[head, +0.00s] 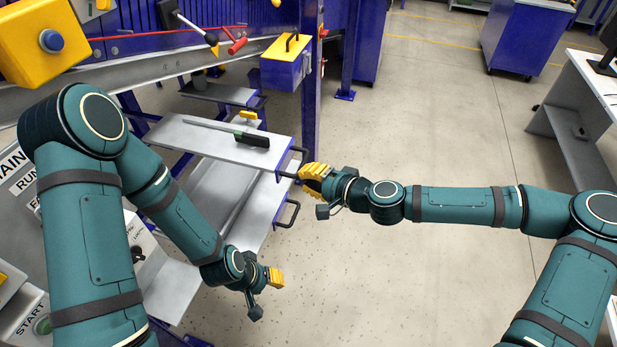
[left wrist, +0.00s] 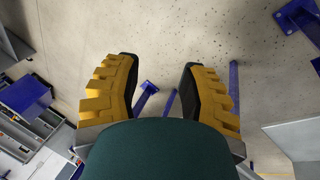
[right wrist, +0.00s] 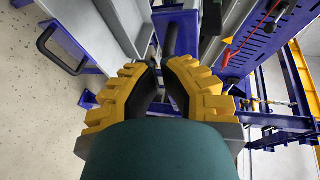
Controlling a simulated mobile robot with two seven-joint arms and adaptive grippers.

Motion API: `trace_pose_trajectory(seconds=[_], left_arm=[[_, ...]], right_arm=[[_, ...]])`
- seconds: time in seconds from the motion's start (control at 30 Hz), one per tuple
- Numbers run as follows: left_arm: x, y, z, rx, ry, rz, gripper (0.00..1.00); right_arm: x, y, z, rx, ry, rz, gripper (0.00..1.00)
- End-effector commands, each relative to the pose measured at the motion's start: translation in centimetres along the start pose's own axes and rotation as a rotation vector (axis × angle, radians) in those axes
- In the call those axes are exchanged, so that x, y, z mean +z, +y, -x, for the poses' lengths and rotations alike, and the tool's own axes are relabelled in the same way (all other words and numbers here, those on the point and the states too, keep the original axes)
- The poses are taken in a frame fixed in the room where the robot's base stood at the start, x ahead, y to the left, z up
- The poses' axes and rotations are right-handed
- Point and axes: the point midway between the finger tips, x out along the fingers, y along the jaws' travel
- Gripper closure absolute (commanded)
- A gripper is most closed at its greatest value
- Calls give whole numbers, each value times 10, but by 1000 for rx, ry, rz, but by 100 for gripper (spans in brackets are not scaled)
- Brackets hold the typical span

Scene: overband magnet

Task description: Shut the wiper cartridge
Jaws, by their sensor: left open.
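The wiper cartridge appears to be the upper grey slide-out tray (head: 205,138) with a blue end face, standing out from the machine; no label confirms it. A black handle (head: 298,156) sits on its right end; its dark bar also shows in the right wrist view (right wrist: 169,38). My right gripper (head: 303,177) is at this handle, with its yellow fingers nearly together around the bar; the exact contact is partly hidden. My left gripper (head: 276,278) is open and empty, low in front of the machine; its spread fingers show in the left wrist view (left wrist: 160,80).
A green and black tool (head: 250,139) lies on the upper tray. A lower grey drawer (head: 240,222) with a black handle (head: 288,213) stands out below. A blue post (head: 310,90) and a yellow-topped box (head: 285,62) are behind.

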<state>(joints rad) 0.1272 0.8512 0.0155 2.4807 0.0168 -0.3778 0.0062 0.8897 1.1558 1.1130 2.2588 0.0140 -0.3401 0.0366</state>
Motion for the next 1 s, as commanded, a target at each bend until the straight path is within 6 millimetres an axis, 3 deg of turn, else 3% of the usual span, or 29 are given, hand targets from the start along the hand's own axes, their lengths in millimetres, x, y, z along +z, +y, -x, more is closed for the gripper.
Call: trace_pose_trajectory(seconds=[0.27,0.47,0.67,1.0], left_arm=[[0,0,0,0,0,0,59],[1,-1,-3,0,-2,-1,59],[5,-4,-10,1,-9,-3,59],[13,-10,-27,3,-26,-8,59]], right_arm=[[0,0,-1,0,0,1,100],[7,-5,-18,-1,-4,4,100],[22,-16,-60,-2,-5,6,100],[55,-43,-160,-2,-3,6,100]])
